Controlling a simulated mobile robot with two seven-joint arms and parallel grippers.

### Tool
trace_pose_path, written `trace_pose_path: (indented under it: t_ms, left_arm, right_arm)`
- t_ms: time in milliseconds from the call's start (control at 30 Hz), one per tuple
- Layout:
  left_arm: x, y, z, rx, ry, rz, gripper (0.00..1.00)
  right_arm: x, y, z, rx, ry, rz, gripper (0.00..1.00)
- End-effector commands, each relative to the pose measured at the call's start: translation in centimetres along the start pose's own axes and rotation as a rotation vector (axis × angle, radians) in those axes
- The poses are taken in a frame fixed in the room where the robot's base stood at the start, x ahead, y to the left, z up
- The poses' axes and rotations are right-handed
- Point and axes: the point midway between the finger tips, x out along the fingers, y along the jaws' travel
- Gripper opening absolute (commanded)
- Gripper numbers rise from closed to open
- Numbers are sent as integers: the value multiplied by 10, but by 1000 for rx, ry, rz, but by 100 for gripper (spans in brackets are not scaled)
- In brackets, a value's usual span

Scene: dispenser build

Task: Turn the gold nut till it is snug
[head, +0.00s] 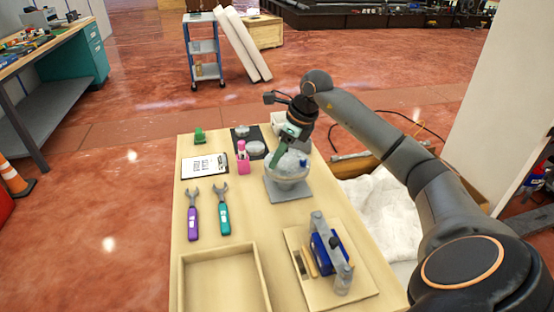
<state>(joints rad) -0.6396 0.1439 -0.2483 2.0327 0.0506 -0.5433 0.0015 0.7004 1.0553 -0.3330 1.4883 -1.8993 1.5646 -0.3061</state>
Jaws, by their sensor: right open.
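My right gripper (279,155) reaches in from the right and is open. Its fingers point down at the left side of a clear rounded vessel (290,179) on a grey square base (287,192). I cannot tell whether they touch it. A small blue part (304,163) shows at the vessel's right side. I cannot make out the gold nut; the gripper covers part of the vessel's top. A purple-handled wrench (193,222) and a teal-handled wrench (223,217) lie at the left of the table. My left gripper is not in view.
On the wooden table (257,220) are a clipboard (204,167), a pink cup (243,164), a black mat (240,134) with round pieces, and a small green object (199,136). An empty wooden tray (222,284) and a blue-and-grey fixture (325,253) stand in front.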

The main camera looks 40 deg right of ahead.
Motion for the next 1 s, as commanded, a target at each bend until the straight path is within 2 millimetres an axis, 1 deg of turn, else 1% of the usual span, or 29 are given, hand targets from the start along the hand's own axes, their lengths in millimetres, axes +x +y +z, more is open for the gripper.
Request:
trace_pose_path:
  t_ms: [33, 133, 467, 900, 933, 1000]
  left_arm:
    - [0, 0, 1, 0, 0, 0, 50]
    - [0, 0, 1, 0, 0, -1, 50]
    - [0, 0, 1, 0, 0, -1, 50]
    - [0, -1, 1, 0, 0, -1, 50]
    - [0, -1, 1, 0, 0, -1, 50]
    - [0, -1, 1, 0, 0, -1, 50]
  right_arm:
    - [7, 0, 0, 1, 0, 2, 51]
    - [13, 0, 0, 0, 1, 0, 51]
    - [16, 0, 0, -1, 0, 0, 51]
    - [15, 0, 0, -1, 0, 0, 2]
    - [15, 0, 0, -1, 0, 0, 0]
    - [15, 0, 0, -1, 0, 0, 0]
